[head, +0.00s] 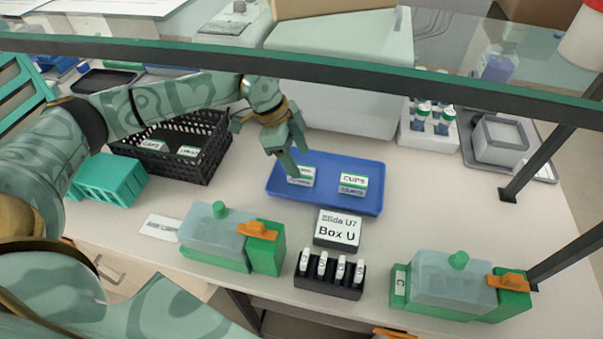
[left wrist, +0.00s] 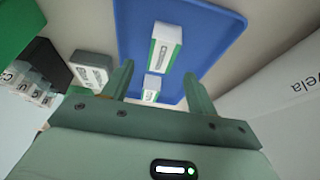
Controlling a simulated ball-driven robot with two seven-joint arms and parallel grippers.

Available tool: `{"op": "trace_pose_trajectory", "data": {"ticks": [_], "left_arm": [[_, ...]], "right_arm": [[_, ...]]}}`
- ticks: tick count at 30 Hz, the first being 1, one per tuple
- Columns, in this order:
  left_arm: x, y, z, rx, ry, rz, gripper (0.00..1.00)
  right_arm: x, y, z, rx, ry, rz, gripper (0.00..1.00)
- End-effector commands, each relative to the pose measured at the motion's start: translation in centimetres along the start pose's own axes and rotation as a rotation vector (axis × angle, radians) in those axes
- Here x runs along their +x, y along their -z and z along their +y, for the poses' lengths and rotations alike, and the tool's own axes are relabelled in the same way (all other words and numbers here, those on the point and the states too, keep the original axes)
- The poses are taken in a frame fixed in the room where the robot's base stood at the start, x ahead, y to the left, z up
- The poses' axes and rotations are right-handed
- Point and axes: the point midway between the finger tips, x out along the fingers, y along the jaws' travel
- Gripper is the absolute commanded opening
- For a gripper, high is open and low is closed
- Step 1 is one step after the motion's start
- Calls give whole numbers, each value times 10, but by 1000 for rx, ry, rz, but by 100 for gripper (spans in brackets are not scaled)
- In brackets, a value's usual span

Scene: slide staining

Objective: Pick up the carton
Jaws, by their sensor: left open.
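Two small white cartons with green bands lie on a blue tray (head: 328,200). The left carton (head: 301,180) is partly hidden by my left gripper (head: 297,160); the right carton (head: 353,184) reads "CUPS". My left gripper is open, pointing down over the tray's left part, close to the left carton. In the left wrist view, a carton (left wrist: 151,88) shows between the two open fingers (left wrist: 158,88), and another carton (left wrist: 164,45) shows farther up on the tray (left wrist: 205,35). Contact between fingers and carton cannot be told. My right gripper is not in view.
A black basket (head: 205,165) with cartons stands left. In front are a Box U slide box (head: 337,229), a black bottle rack (head: 328,285) and two green-based stations (head: 215,232) (head: 445,283). A white machine (head: 345,105) stands behind the tray. A shelf edge (head: 330,67) crosses above.

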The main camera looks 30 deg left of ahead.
Motion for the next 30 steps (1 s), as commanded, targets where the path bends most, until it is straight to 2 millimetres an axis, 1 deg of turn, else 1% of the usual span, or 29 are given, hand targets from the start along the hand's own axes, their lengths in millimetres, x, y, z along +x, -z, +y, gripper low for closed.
{"op": "trace_pose_trajectory", "data": {"ticks": [4, 7, 10, 12, 17, 18, 20, 21, 22, 23, 30], "left_arm": [[16, -3, -1, -1, -2, 0, 58], [34, -7, -1, 0, -3, -1, 58], [49, -6, -2, 0, -3, 0, 58], [52, -6, -2, 0, -1, 0, 58], [51, -5, -2, 0, 1, 0, 58], [51, -5, -2, 0, 1, 0, 53], [51, -5, -2, 0, 1, 0, 36], [51, -5, -2, 0, 1, 0, 25], [51, -5, -2, 0, 1, 0, 16], [51, -5, -2, 0, 1, 0, 10], [51, -5, -2, 0, 1, 0, 10]], "right_arm": [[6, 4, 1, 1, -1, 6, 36], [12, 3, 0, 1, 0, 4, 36], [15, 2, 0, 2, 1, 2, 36], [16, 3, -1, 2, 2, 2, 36], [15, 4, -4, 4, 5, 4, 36], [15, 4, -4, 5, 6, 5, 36], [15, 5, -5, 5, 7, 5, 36], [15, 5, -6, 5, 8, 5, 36], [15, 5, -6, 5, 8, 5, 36], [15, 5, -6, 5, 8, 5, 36], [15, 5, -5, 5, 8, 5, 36]]}}
